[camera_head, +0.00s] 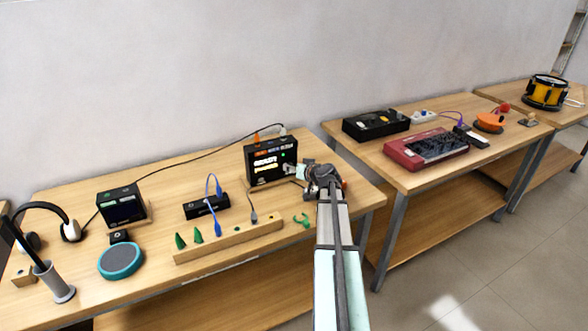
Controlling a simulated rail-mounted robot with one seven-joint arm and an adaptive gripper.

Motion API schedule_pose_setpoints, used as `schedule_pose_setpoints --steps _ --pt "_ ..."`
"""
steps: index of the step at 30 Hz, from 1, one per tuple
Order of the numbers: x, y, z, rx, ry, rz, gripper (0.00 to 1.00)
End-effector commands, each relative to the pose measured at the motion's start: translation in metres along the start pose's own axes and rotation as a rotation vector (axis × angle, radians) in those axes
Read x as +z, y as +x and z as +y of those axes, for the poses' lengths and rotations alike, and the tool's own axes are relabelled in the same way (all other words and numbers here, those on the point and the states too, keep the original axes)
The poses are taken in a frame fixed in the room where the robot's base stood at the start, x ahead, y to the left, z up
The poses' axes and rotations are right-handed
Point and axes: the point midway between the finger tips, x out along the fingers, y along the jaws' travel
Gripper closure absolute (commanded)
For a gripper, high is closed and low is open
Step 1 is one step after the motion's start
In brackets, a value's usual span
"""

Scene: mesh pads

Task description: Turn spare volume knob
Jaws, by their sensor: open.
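I cannot tell for certain which part is the spare volume knob. A black upright box (259,173) with lit text and small controls on its front stands at the back right of the left table. My gripper (298,173) is open, just right of this box, with its fingertips close to the box's right side. Whether they touch it is too small to tell. My gripper and wrist hide what lies directly behind them, and any knob there is not clear.
Left of the box are a black hub (206,206) with blue cables, a wooden rail (230,240) with green cones, a teal-rimmed disc (121,260), a small screen box (122,205) and headphones (70,230). A second table holds a red mixer (425,150) and black device (376,125).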

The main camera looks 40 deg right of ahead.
Motion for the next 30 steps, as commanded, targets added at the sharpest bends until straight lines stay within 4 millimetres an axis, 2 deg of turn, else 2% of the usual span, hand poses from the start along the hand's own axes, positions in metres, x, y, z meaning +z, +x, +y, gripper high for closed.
schedule_pose_setpoints --steps 5,15,21,25,30 --pt "0.0 -0.013 -0.001 0.001 0.0 0.001 0.49" --pt "0.001 -0.075 -0.001 0.002 0.0 0.002 0.49" --pt "0.0 -0.105 -0.001 0.001 0.0 0.001 0.49" --pt "0.001 -0.116 0.0 0.001 0.0 0.0 0.49" --pt "0.0 -0.12 0.0 0.0 0.0 0.0 0.49"
